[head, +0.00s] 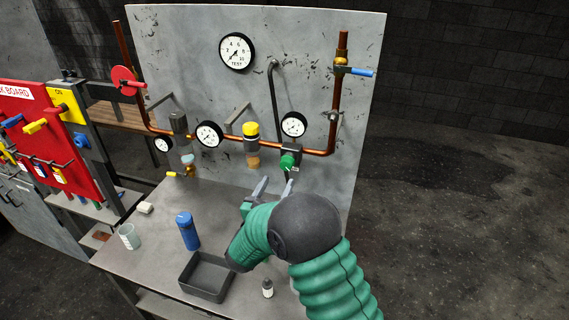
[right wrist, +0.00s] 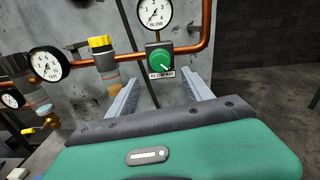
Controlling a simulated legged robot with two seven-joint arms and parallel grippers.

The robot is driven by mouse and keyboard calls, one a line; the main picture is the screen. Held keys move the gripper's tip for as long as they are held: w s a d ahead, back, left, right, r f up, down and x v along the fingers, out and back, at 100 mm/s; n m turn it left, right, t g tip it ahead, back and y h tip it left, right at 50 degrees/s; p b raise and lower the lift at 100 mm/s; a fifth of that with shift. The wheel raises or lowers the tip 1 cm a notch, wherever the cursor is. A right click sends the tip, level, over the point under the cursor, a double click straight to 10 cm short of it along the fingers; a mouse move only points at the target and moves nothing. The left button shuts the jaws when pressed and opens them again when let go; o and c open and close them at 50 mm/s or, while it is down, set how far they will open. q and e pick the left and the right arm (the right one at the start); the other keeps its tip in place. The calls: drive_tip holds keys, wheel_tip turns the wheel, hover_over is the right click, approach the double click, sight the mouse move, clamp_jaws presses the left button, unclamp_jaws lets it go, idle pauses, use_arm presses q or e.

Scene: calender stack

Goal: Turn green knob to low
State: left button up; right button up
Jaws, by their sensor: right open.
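The green knob (head: 288,161) sits on a grey box on the copper pipe, below a small round gauge (head: 294,125). In the right wrist view the green knob (right wrist: 160,62) has a light pointer mark toward its lower right and a label below it that I read as BLOW AIR. My right gripper (head: 273,186) is open and empty, just below and in front of the knob. In the right wrist view its two fingers (right wrist: 160,92) point toward the panel, below the knob and not touching it. My left gripper is in neither view.
Copper pipe (head: 230,142) with a yellow-capped regulator (head: 251,130) runs left of the knob. A blue-handled valve (head: 362,72) is at upper right. The bench holds a blue cylinder (head: 187,231), a dark tray (head: 207,277), a cup (head: 129,237) and a small bottle (head: 267,288).

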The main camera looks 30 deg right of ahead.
sight(285, 168)
drive_tip(key=x, duration=0.2)
drive_tip(key=p+x, duration=0.1)
drive_tip(key=x, duration=0.1)
drive_tip(key=p+x, duration=0.1)
drive_tip(key=x, duration=0.1)
drive_tip(key=shift+w+d+r, duration=0.1)
drive_tip(key=shift+r, duration=0.25)
drive_tip(key=shift+w+d, duration=0.15)
drive_tip(key=shift+d, duration=0.1)
drive_tip(key=shift+w+d+f, duration=0.25)
